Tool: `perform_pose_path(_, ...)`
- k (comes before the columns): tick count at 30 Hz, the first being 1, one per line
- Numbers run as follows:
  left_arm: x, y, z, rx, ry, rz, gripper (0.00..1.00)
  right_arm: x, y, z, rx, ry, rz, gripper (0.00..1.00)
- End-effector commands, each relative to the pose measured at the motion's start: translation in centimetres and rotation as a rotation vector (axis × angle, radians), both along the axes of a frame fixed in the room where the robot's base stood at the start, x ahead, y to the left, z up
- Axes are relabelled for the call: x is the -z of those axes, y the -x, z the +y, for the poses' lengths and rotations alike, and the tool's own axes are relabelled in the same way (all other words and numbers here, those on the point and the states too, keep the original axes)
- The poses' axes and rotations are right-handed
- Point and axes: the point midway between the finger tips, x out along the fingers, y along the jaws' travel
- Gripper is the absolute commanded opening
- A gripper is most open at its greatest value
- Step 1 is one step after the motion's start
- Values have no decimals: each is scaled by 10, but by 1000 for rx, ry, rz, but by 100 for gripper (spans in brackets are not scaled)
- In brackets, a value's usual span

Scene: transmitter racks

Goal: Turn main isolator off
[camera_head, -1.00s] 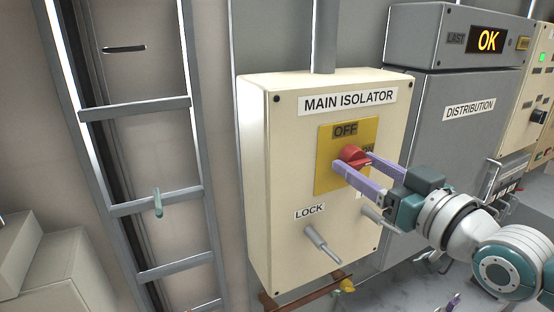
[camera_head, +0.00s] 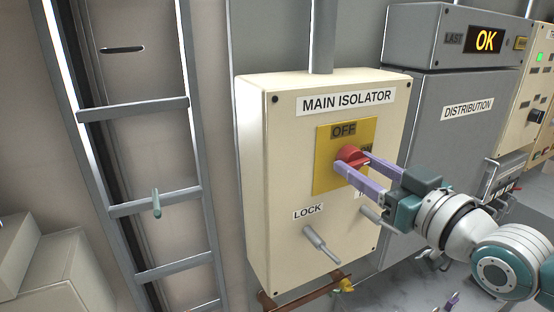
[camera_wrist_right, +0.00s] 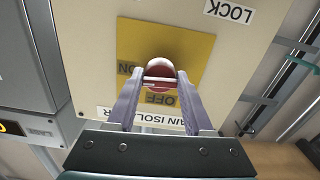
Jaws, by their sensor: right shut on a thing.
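The main isolator (camera_head: 270,180) is a cream box with a yellow plate (camera_head: 326,180) marked OFF at the top and ON at the right. A red rotary knob (camera_head: 348,157) sits on the plate. My right gripper (camera_head: 352,162) comes in from the right, with its two lilac fingers shut on the knob's sides. In the right wrist view, seen upside down, the fingers flank the red knob (camera_wrist_right: 160,72), which has a pale bar across its face. The fingers partly hide the knob and the ON label, so its exact pointing is unclear. My left gripper is not in view.
Below the plate, a grey LOCK peg (camera_head: 322,244) sticks out, with another peg (camera_head: 374,214) beside my right gripper. The grey distribution cabinet (camera_head: 455,150) stands to the right, under a box with an OK display (camera_head: 489,39). A metal ladder (camera_head: 160,206) stands left.

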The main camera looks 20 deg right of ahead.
Motion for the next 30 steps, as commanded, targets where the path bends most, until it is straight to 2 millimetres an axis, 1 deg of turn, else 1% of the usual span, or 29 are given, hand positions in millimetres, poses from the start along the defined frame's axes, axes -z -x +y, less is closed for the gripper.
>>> perform_pose_path(5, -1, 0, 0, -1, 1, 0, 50, 0, 0, 0, 1, 118, -10, 0)
perform_pose_path(17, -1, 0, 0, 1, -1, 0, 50, 0, 0, -1, 1, 492, -40, 0)
perform_pose_path(30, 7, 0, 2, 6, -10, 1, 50, -1, 0, -1, 1, 909, -73, 0)
